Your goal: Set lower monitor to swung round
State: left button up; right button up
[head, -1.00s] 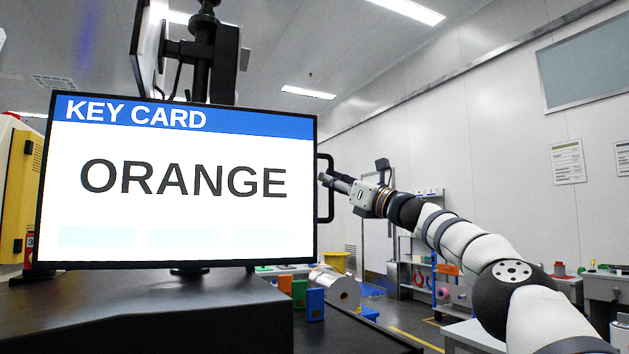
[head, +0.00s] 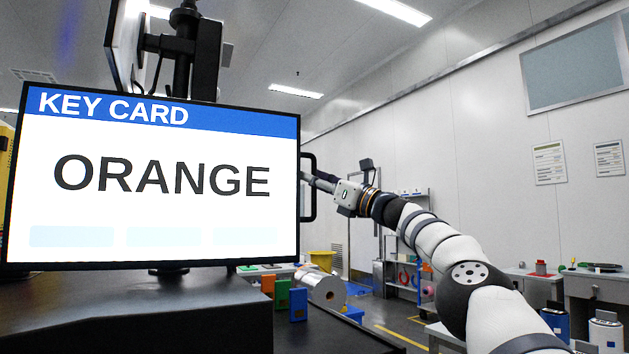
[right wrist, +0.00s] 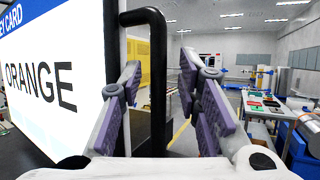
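The lower monitor (head: 150,215) faces me with a blue "KEY CARD" banner and the word "ORANGE". A black vertical bar handle (head: 311,190) stands out from its right edge. My right gripper (head: 308,178) is at this handle, its arm coming from the right. In the right wrist view, the purple-padded fingers of my right gripper (right wrist: 160,72) are apart. The handle (right wrist: 158,95) runs upright between them, with gaps visible on both sides. The lower monitor also shows there at the left (right wrist: 45,80). My left gripper is not in view.
An upper monitor (head: 124,45), seen nearly edge-on, hangs on a black pole (head: 184,55) above. A dark bench (head: 230,320) lies below, with small coloured blocks (head: 283,293) and a metal roll (head: 322,288) to its right. Shelves and side tables stand farther back.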

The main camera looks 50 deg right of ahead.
jog(key=shift+s, duration=0.1)
jog(key=v, duration=1.2)
dwell(0.4)
